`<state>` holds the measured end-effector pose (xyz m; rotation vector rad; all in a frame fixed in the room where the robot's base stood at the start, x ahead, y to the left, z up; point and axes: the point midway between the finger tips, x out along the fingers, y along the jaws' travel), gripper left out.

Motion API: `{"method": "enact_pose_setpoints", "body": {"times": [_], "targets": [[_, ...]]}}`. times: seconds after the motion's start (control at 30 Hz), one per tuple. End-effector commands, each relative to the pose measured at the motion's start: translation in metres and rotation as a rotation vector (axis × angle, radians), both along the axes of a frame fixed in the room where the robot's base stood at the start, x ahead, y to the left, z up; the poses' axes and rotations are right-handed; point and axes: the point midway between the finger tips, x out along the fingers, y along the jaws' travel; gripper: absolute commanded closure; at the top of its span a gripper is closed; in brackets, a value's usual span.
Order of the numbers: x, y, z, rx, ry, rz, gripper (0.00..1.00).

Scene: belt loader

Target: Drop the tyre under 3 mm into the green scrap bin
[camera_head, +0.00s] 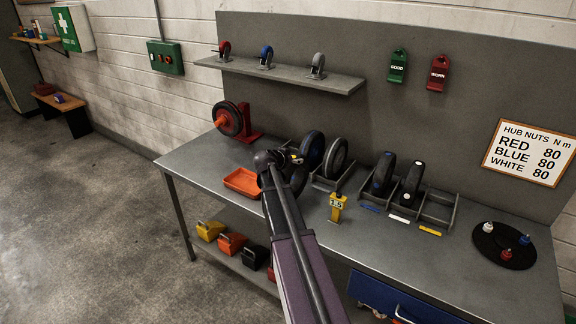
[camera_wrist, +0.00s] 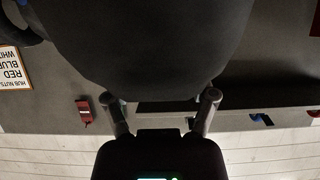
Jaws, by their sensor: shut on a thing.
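My gripper (camera_head: 292,156) is shut on a black tyre, above the workbench. In the wrist view the tyre (camera_wrist: 150,45) fills the top middle, between the two fingers of my gripper (camera_wrist: 163,100). In the head view a dark tyre (camera_head: 299,179) shows just below the gripper, partly hidden by my arm. A yellow gauge (camera_head: 337,207) on the bench shows digits like 15; a decimal point is unclear. I see no green scrap bin in either view.
An orange tray (camera_head: 242,182) lies left of my arm. A wheel on a red stand (camera_head: 230,118) is at the back left. Floor at left is clear.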

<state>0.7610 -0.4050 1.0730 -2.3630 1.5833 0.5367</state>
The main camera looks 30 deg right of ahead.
Motion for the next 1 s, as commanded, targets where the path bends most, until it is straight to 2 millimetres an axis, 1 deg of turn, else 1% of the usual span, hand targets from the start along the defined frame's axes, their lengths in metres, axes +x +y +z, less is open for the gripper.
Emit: {"method": "enact_pose_setpoints", "body": {"times": [0.03,0.17,0.6,0.73,0.83,0.87,1.0], "targets": [[0.009,-0.001,-0.001,-0.001,0.000,0.000,0.87],[0.017,-0.001,-0.001,-0.001,0.000,0.000,0.87],[0.019,0.000,-0.001,-0.001,0.000,0.000,0.87],[0.025,0.000,-0.002,-0.001,0.000,0.001,0.87],[0.033,-0.001,-0.003,-0.001,0.000,0.001,0.87],[0.034,-0.001,-0.004,-0.001,0.000,0.001,0.87],[0.031,0.000,-0.013,-0.001,0.000,0.001,0.87]]}}
